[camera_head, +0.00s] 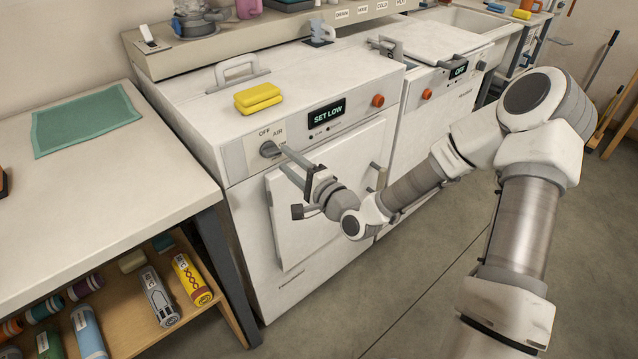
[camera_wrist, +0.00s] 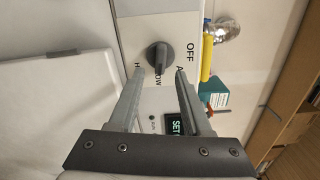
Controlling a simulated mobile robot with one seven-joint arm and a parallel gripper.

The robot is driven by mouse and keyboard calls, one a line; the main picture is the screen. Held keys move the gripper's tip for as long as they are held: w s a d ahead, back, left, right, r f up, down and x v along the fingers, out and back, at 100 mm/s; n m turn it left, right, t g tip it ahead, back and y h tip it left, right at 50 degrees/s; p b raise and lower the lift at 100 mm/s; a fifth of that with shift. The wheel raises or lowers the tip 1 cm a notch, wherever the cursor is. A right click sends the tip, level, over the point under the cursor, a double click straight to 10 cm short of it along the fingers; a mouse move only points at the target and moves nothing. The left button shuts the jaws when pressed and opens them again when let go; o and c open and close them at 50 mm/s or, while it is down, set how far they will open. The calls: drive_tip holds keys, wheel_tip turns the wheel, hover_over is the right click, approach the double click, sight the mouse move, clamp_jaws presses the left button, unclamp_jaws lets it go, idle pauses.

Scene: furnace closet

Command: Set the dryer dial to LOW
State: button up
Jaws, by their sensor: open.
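The dryer dial (camera_head: 268,149) is a dark grey round knob on the white dryer's front panel, beside the labels OFF and AIR. In the wrist view the dial (camera_wrist: 158,56) has a raised ridge running roughly up and down the picture, its lower end toward the partly hidden LOW label (camera_wrist: 157,84). I cannot make out a pointer mark. My gripper (camera_head: 281,157) is open, its fingers extended toward the dial. In the wrist view the fingertips (camera_wrist: 155,72) lie on either side of the dial's lower end, with nothing held between them. The dryer display (camera_head: 326,113) reads SET LOW.
Yellow sponges (camera_head: 258,97) and a white handle (camera_head: 237,71) are on the dryer top. An orange-red button (camera_head: 377,101) sits right of the display. A worktable (camera_head: 110,190) stands close at the left, and a second machine (camera_head: 435,110) at the right.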

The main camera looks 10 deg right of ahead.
drive_tip(key=p+v, duration=0.4)
drive_tip(key=v, duration=1)
drive_tip(key=shift+s+d, duration=0.15)
drive_tip(key=shift+s, duration=0.1)
